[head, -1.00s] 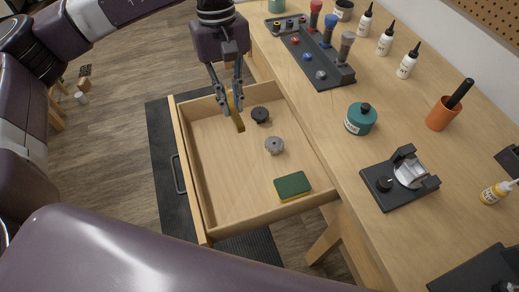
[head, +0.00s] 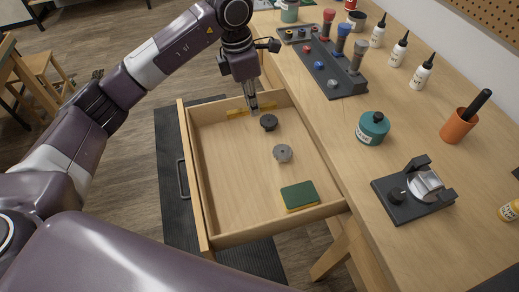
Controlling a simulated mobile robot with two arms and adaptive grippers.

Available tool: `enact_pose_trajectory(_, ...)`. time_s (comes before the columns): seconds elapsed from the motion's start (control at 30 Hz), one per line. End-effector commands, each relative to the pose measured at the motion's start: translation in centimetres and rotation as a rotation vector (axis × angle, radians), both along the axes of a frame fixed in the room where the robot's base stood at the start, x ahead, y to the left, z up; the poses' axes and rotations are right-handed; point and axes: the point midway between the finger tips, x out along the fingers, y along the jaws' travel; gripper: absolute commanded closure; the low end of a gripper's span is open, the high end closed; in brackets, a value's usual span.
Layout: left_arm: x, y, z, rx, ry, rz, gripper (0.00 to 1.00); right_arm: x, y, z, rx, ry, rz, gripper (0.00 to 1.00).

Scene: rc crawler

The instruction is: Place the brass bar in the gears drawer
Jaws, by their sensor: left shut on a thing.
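The gears drawer (head: 222,239) is a pale wooden drawer, pulled open from the bench. In it are a black gear (head: 268,122), a grey gear (head: 282,153) and a green and yellow sponge (head: 299,196). My left gripper (head: 254,108) points down inside the far end of the drawer, just behind and left of the black gear. It is shut on the brass bar (head: 236,113), a yellow strip that shows on both sides of the fingers. The bar lies level near the far wall; I cannot tell whether it touches the drawer floor. My right gripper is not in view.
The bench (head: 335,130) on the right carries a dark tool rack (head: 330,75), a teal jar (head: 373,128), a black fixture (head: 413,195) and an orange cup (head: 458,126). White bottles stand at the back. The drawer's near left floor is clear.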

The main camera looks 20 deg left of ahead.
Motion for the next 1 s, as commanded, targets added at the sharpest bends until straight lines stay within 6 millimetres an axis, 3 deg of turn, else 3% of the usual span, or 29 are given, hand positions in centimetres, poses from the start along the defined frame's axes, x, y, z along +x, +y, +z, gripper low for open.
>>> enact_pose_trajectory(0.2,-0.3,0.0,-6.0,0.001,0.008,-0.001,1.0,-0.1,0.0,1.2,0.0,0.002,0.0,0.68)
enact_pose_trajectory(0.4,-0.1,0.0,-10.5,0.0,0.005,-0.003,1.0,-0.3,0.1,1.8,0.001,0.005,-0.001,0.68)
enact_pose_trajectory(1.0,0.0,0.0,-16.7,0.0,0.0,-0.003,1.0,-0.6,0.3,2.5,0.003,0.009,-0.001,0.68)
